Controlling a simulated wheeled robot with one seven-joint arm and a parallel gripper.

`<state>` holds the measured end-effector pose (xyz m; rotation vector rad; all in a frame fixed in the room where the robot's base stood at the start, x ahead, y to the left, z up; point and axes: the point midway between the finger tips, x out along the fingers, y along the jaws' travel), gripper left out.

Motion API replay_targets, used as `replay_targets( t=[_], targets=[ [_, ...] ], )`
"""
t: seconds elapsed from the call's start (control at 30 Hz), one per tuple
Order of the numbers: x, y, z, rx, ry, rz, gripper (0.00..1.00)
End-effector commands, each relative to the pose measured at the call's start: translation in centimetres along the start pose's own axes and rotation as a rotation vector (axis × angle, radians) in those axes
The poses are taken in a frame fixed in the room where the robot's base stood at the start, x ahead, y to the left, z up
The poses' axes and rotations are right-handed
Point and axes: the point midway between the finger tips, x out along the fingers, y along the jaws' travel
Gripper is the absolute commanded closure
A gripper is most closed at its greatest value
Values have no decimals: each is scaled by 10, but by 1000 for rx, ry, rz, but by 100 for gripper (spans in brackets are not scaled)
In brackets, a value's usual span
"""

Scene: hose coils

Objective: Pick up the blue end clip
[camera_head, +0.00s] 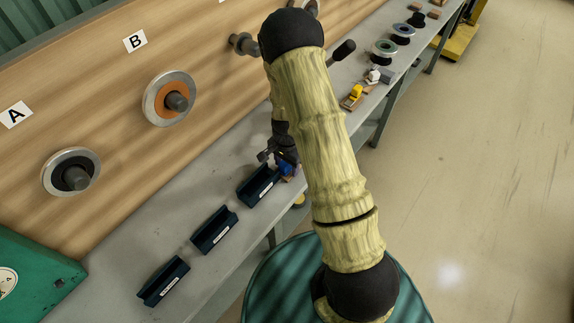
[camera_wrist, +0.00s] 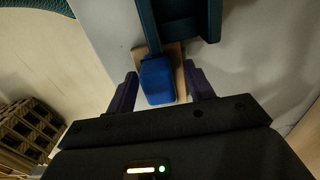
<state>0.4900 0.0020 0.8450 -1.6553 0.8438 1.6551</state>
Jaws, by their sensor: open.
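The blue end clip (camera_wrist: 157,82) shows in the wrist view on a small tan pad, close to a dark blue holder (camera_wrist: 176,32). My gripper (camera_wrist: 162,90) is open, with one purple finger on each side of the clip. A small gap shows between the clip and each finger. In the head view the clip (camera_head: 285,168) is a small blue patch just under my gripper (camera_head: 287,166), at the right end of the row of dark holders. My arm and gripper hide part of that spot.
Dark open holders (camera_head: 214,231) stand in a row on the grey bench (camera_head: 150,222). Reels (camera_head: 169,99) hang on the wooden back panel. A green box (camera_head: 38,280) stands at the left. Spools and small parts (camera_head: 385,50) lie farther along the bench. The floor at right is clear.

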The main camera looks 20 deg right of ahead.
Motion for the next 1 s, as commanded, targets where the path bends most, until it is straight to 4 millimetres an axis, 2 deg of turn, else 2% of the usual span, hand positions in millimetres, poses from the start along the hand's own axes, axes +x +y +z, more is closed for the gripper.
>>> replay_targets(
  t=[0.17, 0.27, 0.43, 0.47, 0.77, 1.0],
  targets=[
    [0, 0, 0, 0, 0, 0, 47],
    [0, 0, 0, 0, 0, 0, 63],
    [0, 0, 0, 0, 0, 0, 96],
    [0, 0, 0, 0, 0, 0, 99],
    [-3, 0, 0, 0, 1, -1, 99],
    [-29, -1, 0, -1, 3, -4, 99]
  ],
)
